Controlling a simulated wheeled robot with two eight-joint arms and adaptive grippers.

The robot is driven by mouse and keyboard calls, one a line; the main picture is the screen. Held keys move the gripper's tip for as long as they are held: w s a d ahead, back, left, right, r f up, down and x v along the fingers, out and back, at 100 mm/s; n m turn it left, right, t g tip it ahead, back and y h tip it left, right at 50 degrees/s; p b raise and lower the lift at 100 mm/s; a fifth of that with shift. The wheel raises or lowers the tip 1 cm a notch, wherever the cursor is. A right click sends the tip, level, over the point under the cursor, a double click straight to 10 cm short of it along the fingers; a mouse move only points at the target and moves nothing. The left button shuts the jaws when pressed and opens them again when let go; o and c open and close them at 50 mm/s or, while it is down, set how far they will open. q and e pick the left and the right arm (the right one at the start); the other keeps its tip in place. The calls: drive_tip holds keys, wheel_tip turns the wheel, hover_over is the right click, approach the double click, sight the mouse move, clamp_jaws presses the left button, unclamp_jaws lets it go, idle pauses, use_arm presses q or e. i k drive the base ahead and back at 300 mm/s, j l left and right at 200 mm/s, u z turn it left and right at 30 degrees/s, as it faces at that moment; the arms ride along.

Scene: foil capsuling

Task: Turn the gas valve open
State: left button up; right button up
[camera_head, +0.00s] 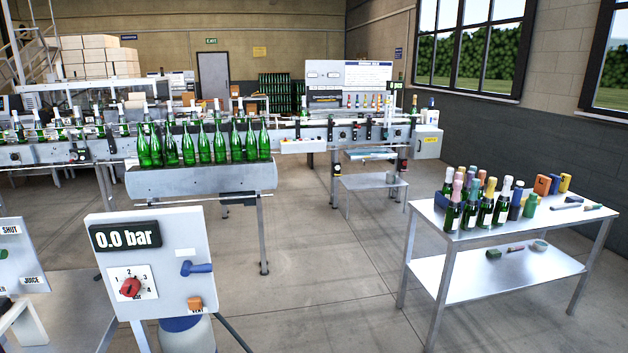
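A grey control panel (160,260) stands at the lower left front, tilted a little. Its display (126,237) reads 0.0 bar. A blue lever handle (196,268) sits at its right side and points roughly sideways to the right; it looks like a valve handle. A red rotary knob (130,287) sits on a white dial marked 1 to 4. An orange button (195,304) labelled VENT is below the lever. The frame does not clearly show a label naming the gas valve. Neither of my grippers is in view.
A second panel (18,258) with SHUT and JUICE labels is cut off at the left edge. A blue-topped cylinder (184,323) stands below the main panel. A metal table (440,237) with several foil-topped bottles is at the right. Open floor (330,280) lies between.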

sight(187, 268)
drive_tip(key=k+j+z, duration=0.15)
drive_tip(key=k+j, duration=0.5)
drive_tip(key=i, duration=0.4)
